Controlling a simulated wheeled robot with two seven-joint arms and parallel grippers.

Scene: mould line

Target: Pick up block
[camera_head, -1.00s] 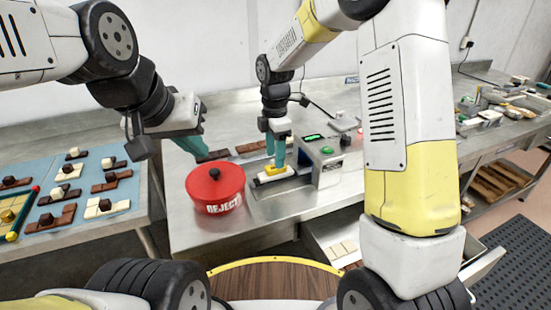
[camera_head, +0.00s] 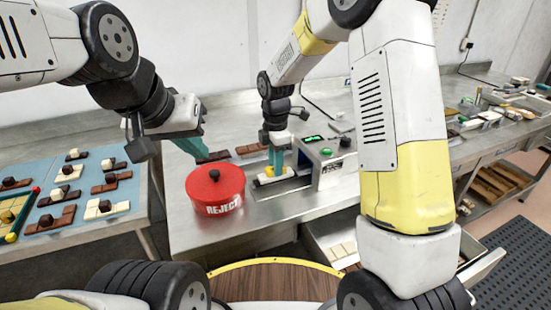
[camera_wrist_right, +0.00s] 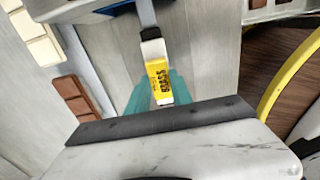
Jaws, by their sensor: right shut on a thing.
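A yellow block with dark lettering and white ends shows in the right wrist view (camera_wrist_right: 158,75). In the head view it sits low at the metal track beside the grey machine, partly hidden by the fingers (camera_head: 267,176). My right gripper (camera_head: 276,162) points down with teal fingers shut on the block, one finger on each side in the right wrist view (camera_wrist_right: 155,92). I cannot tell whether the block is clear of the track. My left gripper (camera_head: 190,147) has teal fingers above and behind the red pot; its opening cannot be made out.
The red REJECT pot (camera_head: 215,190) stands left of the block. The grey machine (camera_head: 325,162) with a green button is close on its right. Brown chocolate bars (camera_head: 250,149) lie behind. A blue mat (camera_head: 90,174) with chocolate pieces is at the left.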

